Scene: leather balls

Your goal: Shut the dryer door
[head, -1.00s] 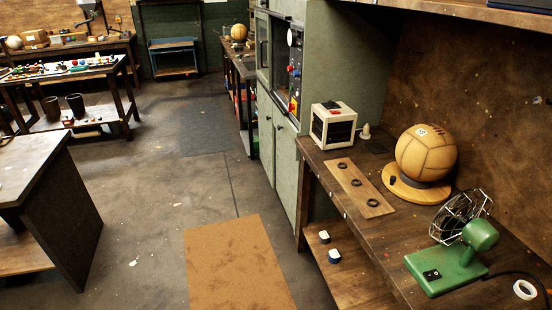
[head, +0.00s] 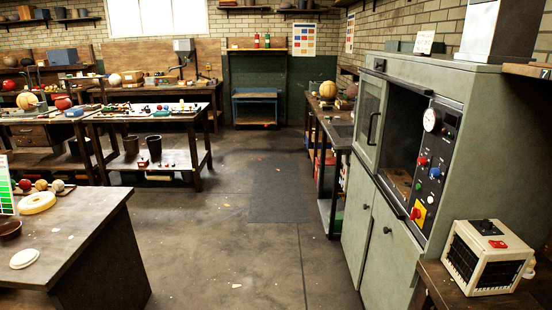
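The dryer is a tall grey-green cabinet (head: 384,240) on the right side of the head view. Its door (head: 369,110) has a glass pane and a dark handle (head: 374,128). The door stands open at the left of a dark chamber opening (head: 404,140), which is uncovered. I cannot tell its exact angle. A control panel (head: 435,165) with a gauge, coloured knobs and a red-yellow switch is right of the opening. Neither of my grippers is in view.
A white heater-like box (head: 488,258) sits on the bench at lower right. A dark-topped table (head: 85,235) stands at lower left. The floor (head: 240,255) between it and the dryer is clear, with a dark mat (head: 278,187) farther back. A side bench (head: 338,130) stands beyond the dryer.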

